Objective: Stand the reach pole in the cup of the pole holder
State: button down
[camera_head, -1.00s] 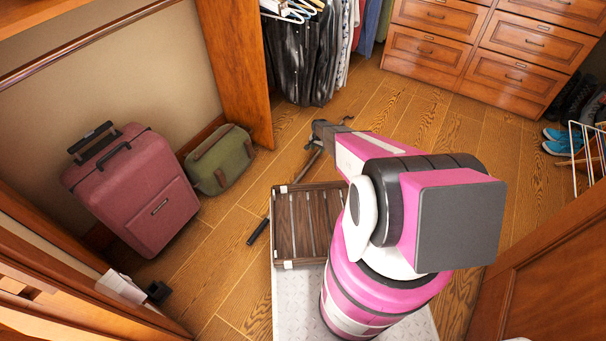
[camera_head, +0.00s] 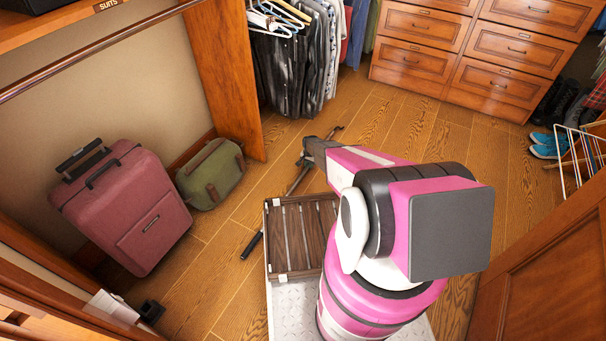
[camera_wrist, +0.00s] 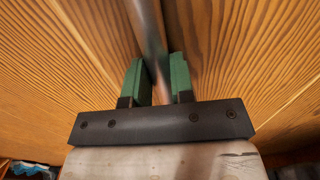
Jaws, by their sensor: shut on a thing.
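The reach pole (camera_head: 297,180) is a thin dark rod with a black grip at its lower left end (camera_head: 252,244) and a hook at its upper right end (camera_head: 336,131). My gripper (camera_head: 304,160) is shut on its shaft. The pole slants low over the floor, far from upright. In the wrist view the grey shaft (camera_wrist: 148,35) runs between the green finger pads of my gripper (camera_wrist: 158,82). A small black socket-like piece (camera_head: 151,311) at the lower left, beside a white block, looks like the pole holder's cup. My gripper and the pole are well apart from it.
A pink suitcase (camera_head: 130,215) and a green bag (camera_head: 211,174) stand along the left wall. A slatted wooden rack (camera_head: 283,240) lies beside my arm. Hanging clothes (camera_head: 290,65) and drawers (camera_head: 470,50) are at the back. A wooden panel (camera_head: 545,260) closes the right side.

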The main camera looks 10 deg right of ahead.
notch_tip(320, 180, up, 35)
dwell(2.3)
